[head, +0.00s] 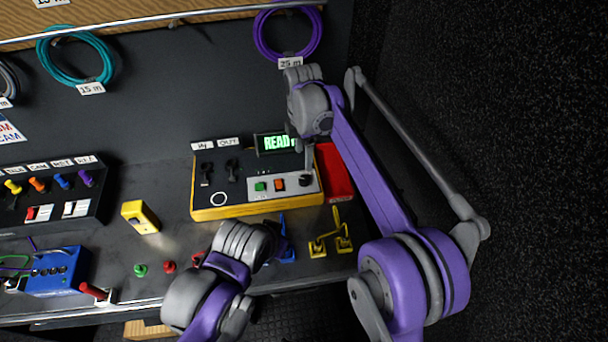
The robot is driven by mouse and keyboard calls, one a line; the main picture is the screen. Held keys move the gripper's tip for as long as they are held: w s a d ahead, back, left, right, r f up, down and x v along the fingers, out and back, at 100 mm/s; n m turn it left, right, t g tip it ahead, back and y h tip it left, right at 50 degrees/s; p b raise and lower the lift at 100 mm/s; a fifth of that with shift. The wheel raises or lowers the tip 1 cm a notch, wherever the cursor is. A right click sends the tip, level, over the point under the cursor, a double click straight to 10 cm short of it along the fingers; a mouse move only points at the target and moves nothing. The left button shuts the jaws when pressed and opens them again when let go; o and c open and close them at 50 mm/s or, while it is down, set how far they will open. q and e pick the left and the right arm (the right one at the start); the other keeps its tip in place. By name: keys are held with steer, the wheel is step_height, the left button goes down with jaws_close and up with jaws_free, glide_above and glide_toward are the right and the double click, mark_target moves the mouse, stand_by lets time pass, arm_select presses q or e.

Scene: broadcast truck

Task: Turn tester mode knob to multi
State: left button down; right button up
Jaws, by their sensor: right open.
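The tester (208,212) is a yellow-edged box on the bench, with IN and OUT sockets, a green and an orange button and a lit screen (277,143) reading READY. A dark round knob (306,180) sits at the right end of its grey panel. My right gripper (308,164) is open, pointing down just above the knob; whether it touches is unclear. The knob's setting is too small to read. My left arm shows in front of the tester; its gripper's fingers are not clear.
A red box (334,172) stands against the tester's right side. Yellow connectors (331,238) lie in front of it. A yellow block (140,216) and a blue box (57,269) lie to the left. Coiled cables (75,55) hang on the back wall.

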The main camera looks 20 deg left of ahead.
mark_target(304, 179)
step_height(304, 179, down, 10)
steer(key=shift+r, duration=0.15)
stand_by(0.3)
jaws_close()
